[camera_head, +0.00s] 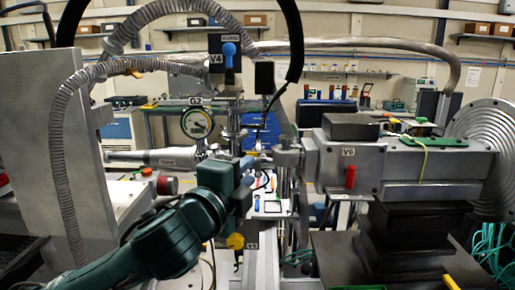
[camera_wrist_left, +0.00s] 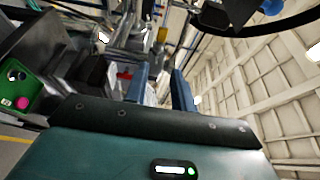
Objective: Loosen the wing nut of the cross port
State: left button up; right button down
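My left arm reaches in from the lower left in the head view, and my left gripper (camera_head: 256,164) is at the middle of the beam pipe. In the left wrist view its two blue fingers (camera_wrist_left: 160,72) stand apart, with no clear object held between them. The metal pipe fittings (camera_head: 287,158) of the cross area are just to the right of the gripper. The wing nut itself is too small or hidden behind my gripper and wrist to tell. My right gripper is in neither view.
Valve V4 with its blue handle (camera_head: 229,52) and gauge G2 (camera_head: 197,123) stand above the arm. The V6 block with its red handle (camera_head: 350,177) is on the right. A ribbed hose (camera_head: 60,150) hangs at left. A yellow knob (camera_head: 236,241) sits below the wrist.

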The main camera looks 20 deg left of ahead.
aim_at(263, 158)
pick_arm(q)
jog(key=w, duration=0.6)
jog(key=shift+d+f+b, duration=0.15)
jog(key=shift+d+b, duration=0.2)
jog(key=shift+s, duration=0.1)
jog(key=shift+c, duration=0.4)
grip_shut()
